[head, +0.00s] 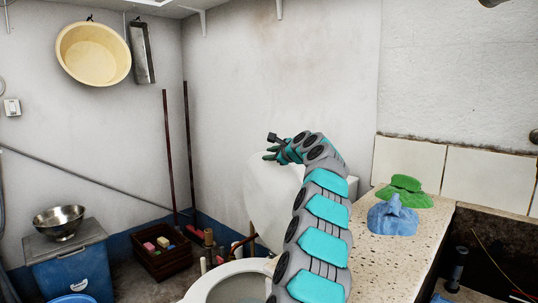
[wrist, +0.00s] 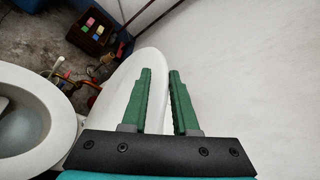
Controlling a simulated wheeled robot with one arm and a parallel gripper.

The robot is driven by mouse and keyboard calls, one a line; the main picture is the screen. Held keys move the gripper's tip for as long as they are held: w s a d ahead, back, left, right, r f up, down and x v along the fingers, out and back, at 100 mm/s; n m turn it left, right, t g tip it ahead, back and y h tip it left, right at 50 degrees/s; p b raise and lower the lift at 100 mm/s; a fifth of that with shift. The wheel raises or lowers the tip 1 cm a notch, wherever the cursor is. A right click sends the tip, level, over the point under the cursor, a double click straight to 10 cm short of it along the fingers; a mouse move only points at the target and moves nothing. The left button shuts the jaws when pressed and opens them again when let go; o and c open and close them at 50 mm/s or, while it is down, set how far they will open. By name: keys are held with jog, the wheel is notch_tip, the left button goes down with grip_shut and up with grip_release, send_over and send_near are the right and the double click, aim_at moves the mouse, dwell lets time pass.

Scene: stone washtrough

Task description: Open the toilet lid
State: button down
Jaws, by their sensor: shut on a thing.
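The white toilet lid (head: 272,195) stands raised, close to upright, behind the toilet bowl (head: 222,278) in the head view. In the wrist view the lid (wrist: 118,88) lies under and left of the green fingers, and the open bowl (wrist: 62,120) with its seat ring is at the left. My gripper (head: 270,153) is at the lid's top edge. In the wrist view my gripper (wrist: 160,75) has its fingers closed to a narrow gap, with the lid's edge between them. My arm hides part of the lid and bowl in the head view.
A stone counter (head: 390,255) with a green cloth (head: 405,190) and a blue cloth (head: 392,217) is at the right. A dark crate (head: 163,262) and a blue cooler (head: 75,270) with a metal bowl (head: 58,221) stand at the left. The wall is close behind.

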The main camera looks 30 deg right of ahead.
jog(key=c, duration=1.2)
grip_release()
jog(key=shift+f, duration=0.35)
jog(key=shift+o, duration=0.2)
jog(key=shift+r, duration=0.15)
